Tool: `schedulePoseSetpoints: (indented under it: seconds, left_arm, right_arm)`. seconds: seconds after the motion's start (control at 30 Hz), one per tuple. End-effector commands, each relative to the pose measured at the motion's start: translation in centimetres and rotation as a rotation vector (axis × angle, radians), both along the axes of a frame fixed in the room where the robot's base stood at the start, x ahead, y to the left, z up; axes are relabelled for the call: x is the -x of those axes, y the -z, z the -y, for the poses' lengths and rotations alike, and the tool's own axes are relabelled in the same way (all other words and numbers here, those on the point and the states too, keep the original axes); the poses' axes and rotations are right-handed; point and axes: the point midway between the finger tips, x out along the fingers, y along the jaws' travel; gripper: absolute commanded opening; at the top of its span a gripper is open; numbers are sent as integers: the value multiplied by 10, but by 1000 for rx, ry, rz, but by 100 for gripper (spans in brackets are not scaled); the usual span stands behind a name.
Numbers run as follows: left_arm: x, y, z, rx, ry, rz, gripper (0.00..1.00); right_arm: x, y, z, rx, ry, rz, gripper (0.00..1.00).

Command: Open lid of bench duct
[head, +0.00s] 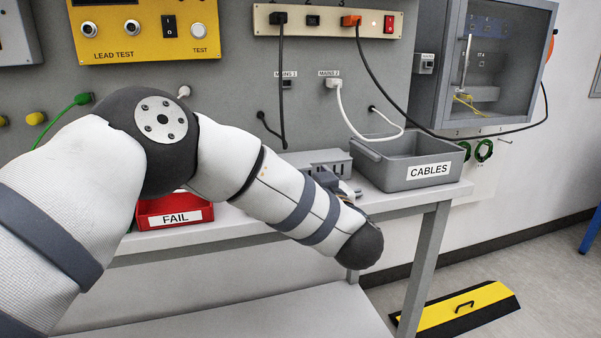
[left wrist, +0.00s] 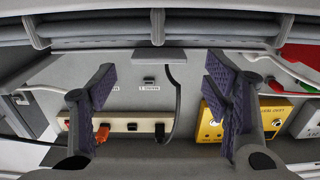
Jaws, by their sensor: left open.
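The grey bench duct (head: 318,158), with slots along its front, lies at the back of the bench in the head view, partly hidden by my left arm. In the left wrist view, a ribbed grey part, seemingly the duct (left wrist: 100,31), spans the top edge close to the camera. A grey tab (left wrist: 172,55) sticks out below its middle. Whether the lid is raised is unclear. My left gripper (left wrist: 160,100) is open and empty, its purple-padded fingers apart on either side of the tab. In the head view it is mostly hidden behind my forearm. My right gripper is not in view.
A grey CABLES bin (head: 408,174) stands to the duct's right, with a white cable hanging near it. A red FAIL bin (head: 174,213) is at left. The wall carries a socket strip (head: 328,22) and a yellow test panel (head: 145,30). A glazed cabinet (head: 485,65) is at upper right.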

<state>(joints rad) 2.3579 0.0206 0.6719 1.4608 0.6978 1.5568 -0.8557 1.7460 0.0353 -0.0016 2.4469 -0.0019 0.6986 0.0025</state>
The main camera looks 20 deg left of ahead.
Motion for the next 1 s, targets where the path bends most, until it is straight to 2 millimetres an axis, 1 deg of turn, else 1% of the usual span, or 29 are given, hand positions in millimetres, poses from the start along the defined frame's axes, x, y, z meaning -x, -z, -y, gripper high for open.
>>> schedulePoseSetpoints:
  seconds: [0.03,0.1,0.2,0.3,0.5,0.53,0.83,1.0]
  left_arm:
    - [-9,4,-6,2,-2,-2,70]
    - [-19,4,-13,1,-1,-3,70]
    - [-29,2,-19,1,1,-2,70]
    - [-33,1,-22,0,2,-1,70]
    - [-33,0,-22,1,3,-1,70]
    - [-33,0,-22,1,3,-1,68]
    - [-33,1,-22,1,3,-1,0]
    - [-35,-1,-22,6,3,-7,0]
  right_arm:
    - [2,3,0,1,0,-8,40]
    - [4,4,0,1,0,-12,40]
    - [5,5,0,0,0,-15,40]
    - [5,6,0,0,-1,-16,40]
    - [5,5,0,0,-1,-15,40]
    - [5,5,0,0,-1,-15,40]
    - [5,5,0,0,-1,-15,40]
    - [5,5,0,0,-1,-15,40]
